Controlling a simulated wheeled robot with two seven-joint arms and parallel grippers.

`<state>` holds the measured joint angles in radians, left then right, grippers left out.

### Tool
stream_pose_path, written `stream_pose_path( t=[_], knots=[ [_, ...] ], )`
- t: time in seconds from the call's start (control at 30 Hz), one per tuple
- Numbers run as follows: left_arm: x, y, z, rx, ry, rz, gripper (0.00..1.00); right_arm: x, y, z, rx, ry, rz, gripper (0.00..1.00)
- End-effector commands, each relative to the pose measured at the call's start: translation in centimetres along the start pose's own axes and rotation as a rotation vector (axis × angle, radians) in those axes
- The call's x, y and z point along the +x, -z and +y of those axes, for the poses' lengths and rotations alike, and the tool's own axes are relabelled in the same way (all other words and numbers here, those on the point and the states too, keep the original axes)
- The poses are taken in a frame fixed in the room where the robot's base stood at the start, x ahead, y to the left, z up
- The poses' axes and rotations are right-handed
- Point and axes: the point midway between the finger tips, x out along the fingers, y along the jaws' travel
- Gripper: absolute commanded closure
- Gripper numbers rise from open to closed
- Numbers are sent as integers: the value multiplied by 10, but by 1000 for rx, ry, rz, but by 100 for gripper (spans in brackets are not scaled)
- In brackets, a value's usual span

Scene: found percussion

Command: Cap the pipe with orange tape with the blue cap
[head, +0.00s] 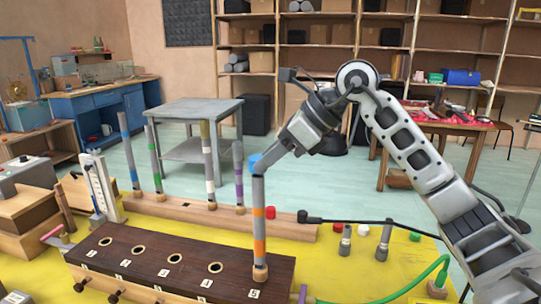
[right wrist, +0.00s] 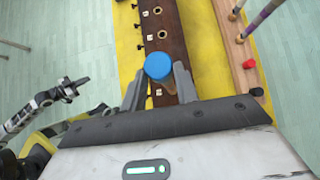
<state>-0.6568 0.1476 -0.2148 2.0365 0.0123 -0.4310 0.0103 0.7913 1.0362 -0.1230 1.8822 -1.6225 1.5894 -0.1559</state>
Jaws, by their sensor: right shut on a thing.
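The pipe with orange tape (head: 259,222) stands upright in the hole marked 5 at the right end of the dark wooden block. My right gripper (head: 262,164) is at its top, shut on the blue cap (head: 254,159). In the right wrist view the blue cap (right wrist: 159,66) sits between the fingertips of my right gripper (right wrist: 160,82). The cap is at the pipe's upper end; the fingers hide the joint, so I cannot tell whether it is seated. A part of my other arm, perhaps my left gripper (right wrist: 66,92), shows at left in the right wrist view.
The dark block (head: 140,258) has several empty holes. Behind it a long wooden rack (head: 275,228) holds taped pipes. A green hose (head: 400,290) lies front right.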

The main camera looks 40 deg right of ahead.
Motion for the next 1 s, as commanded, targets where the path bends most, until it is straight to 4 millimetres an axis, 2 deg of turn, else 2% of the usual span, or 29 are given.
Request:
stream_pose_path(
  t=[0.4,1.0],
  knots=[
    [3,-13,1,-3,-1,-12,100,7,7,0,0,0,0,91],
    [8,-18,0,-2,-2,-5,100,18,18,0,0,0,1,91]
  ],
)
